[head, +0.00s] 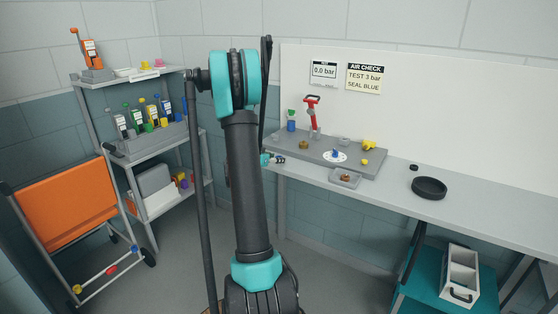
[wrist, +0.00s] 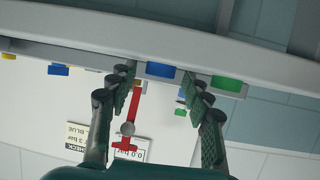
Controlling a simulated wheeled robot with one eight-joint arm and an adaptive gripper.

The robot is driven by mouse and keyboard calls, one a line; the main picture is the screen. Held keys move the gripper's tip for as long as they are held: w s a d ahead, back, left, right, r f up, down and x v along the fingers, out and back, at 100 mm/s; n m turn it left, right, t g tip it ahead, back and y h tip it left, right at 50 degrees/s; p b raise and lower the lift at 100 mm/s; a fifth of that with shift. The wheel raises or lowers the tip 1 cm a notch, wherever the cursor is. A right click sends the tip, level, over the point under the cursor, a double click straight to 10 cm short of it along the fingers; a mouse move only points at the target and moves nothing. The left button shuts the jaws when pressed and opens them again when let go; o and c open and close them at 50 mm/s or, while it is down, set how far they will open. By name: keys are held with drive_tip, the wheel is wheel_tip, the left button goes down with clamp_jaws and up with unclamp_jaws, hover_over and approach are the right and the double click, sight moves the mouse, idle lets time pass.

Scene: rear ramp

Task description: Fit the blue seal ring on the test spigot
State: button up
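A small blue part (head: 336,153) stands on a white disc on the grey bench plate (head: 312,150) in the head view; it is too small to tell whether it is the seal ring or the spigot. A brass fitting (head: 303,145) sits on the same plate. My gripper (head: 278,160) is at the bench's left front edge. In the wrist view my gripper (wrist: 160,80) is open, with nothing between its fingers. A blue block (wrist: 161,70) and a green block (wrist: 226,83) show beyond the fingertips. I cannot make out a ring for certain.
A red-handled pump (head: 312,112) and a blue-green bottle (head: 291,120) stand at the plate's back. A small tray (head: 345,178) is at its front. A black dish (head: 429,188) is farther right. A shelf cart (head: 150,143) and an orange trolley (head: 66,207) stand left.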

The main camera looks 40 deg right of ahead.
drive_tip(key=c, duration=0.7)
drive_tip(key=shift+r, duration=0.1)
